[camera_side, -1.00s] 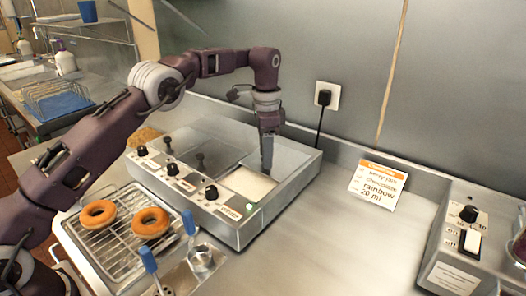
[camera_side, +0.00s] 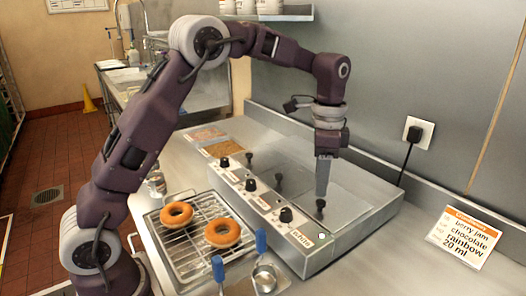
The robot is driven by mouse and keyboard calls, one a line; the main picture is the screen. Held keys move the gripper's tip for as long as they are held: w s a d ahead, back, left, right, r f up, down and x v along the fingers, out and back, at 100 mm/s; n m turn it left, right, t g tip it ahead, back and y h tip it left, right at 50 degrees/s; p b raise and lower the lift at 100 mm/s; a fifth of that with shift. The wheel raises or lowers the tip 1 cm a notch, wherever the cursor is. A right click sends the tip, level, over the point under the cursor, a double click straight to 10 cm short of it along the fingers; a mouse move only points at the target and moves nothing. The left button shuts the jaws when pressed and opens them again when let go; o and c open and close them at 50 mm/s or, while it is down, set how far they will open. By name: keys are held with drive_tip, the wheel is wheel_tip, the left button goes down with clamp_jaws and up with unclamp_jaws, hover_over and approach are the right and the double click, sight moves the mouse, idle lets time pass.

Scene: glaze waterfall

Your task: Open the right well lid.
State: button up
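The steel warmer (camera_side: 345,240) stands on the counter with several wells in a row. The right well's lid (camera_side: 302,203) looks grey and flat, with a small black knob (camera_side: 320,207) standing up from it. My gripper (camera_side: 322,192) points straight down over this lid, its fingertips at or just above the knob. I cannot tell whether they touch it. The fingers overlap from this side, so their opening is hidden. Two more black lid knobs, the middle one (camera_side: 279,179) and the far-left one (camera_side: 249,156), stand on the other lids.
Black dials line the warmer's front, the nearest one (camera_side: 286,214) by the right well. A wire rack (camera_side: 190,254) with two doughnuts (camera_side: 222,233) stands in front. A blue-handled ladle (camera_side: 265,277) lies beside it. A menu card (camera_side: 464,237) and a wall plug (camera_side: 414,133) are right.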

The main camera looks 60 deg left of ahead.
drive_tip(key=s+r+n+t, duration=0.1)
drive_tip(key=s+r+n, duration=0.1)
drive_tip(key=s+r, duration=0.3)
drive_tip(key=s+r+n+t, duration=0.2)
drive_tip(key=s+r, duration=0.3)
drive_tip(key=s, duration=0.5)
drive_tip(key=shift+s+a+r+n, duration=0.15)
drive_tip(key=shift+s+r+n, duration=0.25)
drive_tip(key=m+g, duration=0.3)
drive_tip(key=m, duration=0.2)
hover_over(321, 201)
wheel_tip(321, 201, down, 10)
drive_tip(key=shift+r, duration=0.15)
wheel_tip(321, 201, down, 7)
drive_tip(key=shift+r, duration=0.1)
clamp_jaws()
